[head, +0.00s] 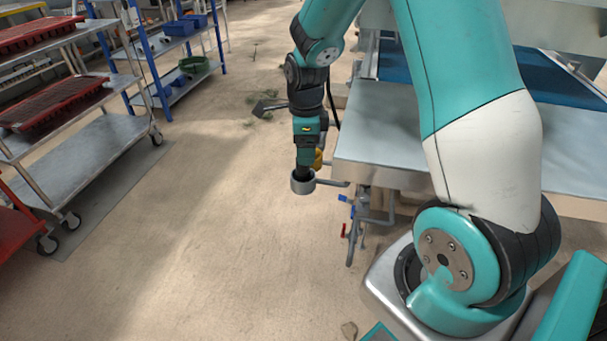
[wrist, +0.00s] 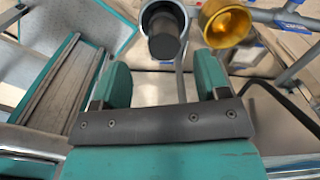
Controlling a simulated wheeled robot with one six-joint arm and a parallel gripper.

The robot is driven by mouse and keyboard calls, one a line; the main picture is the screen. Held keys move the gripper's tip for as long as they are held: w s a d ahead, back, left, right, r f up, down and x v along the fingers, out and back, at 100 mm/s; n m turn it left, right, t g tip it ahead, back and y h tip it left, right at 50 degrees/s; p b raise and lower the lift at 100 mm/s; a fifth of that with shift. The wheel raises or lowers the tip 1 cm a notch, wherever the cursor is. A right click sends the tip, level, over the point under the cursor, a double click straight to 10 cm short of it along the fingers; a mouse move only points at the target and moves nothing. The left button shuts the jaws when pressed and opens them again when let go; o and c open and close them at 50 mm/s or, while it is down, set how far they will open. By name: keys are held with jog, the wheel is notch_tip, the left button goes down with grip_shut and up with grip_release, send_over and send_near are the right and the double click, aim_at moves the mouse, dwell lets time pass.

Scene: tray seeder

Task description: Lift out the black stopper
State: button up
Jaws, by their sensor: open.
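The black stopper (wrist: 165,45) shows in the wrist view as a dark cylinder in a round grey holder (wrist: 147,13). It lies just beyond my gripper (wrist: 161,74), whose two fingers stand wide apart with nothing between them. In the head view my gripper (head: 307,150) points down close above the grey holder (head: 303,188), which sits on a bar at the table's left side. A dark part shows at the holder's mouth there, but I cannot tell stopper from finger.
A brass-coloured cup (wrist: 228,24) is right beside the holder, a close obstacle. The metal table (head: 385,140) is to the right. Blue- and red-handled valves (head: 345,200) hang below its edge. Shelf carts (head: 80,155) stand at left, with open floor between.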

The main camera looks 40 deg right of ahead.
aim_at(303, 172)
jog(key=f, duration=0.2)
jog(key=f+b, duration=0.1)
jog(key=f, duration=0.3)
jog(key=shift+w+d+f, duration=0.1)
jog(key=shift+w+f, duration=0.1)
jog(key=shift+w, duration=0.1)
jog(key=shift+c, duration=0.4)
jog(key=c, duration=1)
